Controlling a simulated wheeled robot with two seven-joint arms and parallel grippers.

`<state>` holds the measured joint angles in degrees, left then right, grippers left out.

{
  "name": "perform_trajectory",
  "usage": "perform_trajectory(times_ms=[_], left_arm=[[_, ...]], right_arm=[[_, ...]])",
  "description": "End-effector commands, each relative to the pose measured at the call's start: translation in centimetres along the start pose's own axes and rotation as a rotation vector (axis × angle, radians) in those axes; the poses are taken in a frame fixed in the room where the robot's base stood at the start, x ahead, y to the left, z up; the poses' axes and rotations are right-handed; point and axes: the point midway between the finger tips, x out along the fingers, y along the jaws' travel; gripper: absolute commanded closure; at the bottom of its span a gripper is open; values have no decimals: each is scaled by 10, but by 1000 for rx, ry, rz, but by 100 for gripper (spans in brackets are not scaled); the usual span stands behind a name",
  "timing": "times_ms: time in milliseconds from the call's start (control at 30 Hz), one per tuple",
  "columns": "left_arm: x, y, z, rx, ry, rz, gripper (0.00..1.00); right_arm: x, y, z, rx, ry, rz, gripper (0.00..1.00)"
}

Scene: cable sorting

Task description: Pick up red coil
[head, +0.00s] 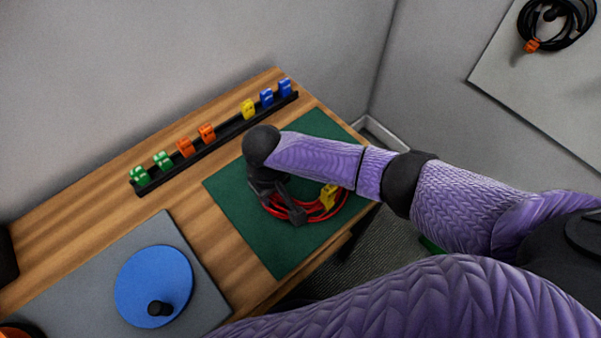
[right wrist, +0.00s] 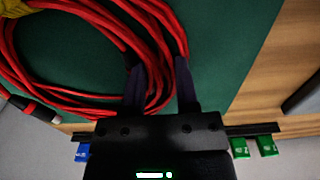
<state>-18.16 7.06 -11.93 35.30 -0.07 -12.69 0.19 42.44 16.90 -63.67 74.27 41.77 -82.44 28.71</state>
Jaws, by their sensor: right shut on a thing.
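A red coil (head: 312,213) of cable with a yellow clip (head: 328,197) lies on the green mat (head: 239,222) in the head view. The coil (right wrist: 62,98) fills the upper left of the right wrist view, with a dark plug end (right wrist: 33,108) at the left. My right gripper (head: 290,212) is over the near left part of the coil. In the right wrist view its two dark fingers (right wrist: 163,85) are shut on red cable strands that pass between them. My right forearm hides part of the mat. My left gripper is not in view.
A black rail (head: 217,140) with green, orange, yellow and blue clips runs along the back of the wooden table. A blue disc (head: 153,286) with a black knob sits on a grey mat at front left. A black coil (head: 556,24) hangs on a panel at upper right.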

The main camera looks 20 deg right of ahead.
Motion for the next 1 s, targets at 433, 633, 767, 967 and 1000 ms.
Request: perform_trajectory(times_ms=[433, 633, 767, 967, 1000], left_arm=[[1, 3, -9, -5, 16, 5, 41], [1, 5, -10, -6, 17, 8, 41], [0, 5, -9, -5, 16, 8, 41], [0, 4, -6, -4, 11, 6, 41], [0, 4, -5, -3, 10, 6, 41]], right_arm=[[0, 0, 0, 0, 0, 0, 100], [0, 0, 0, 0, 0, 1, 100], [0, 0, 0, 0, 0, 1, 100], [0, 0, 0, 0, 0, 1, 100], [0, 0, 0, 0, 0, 1, 100]])
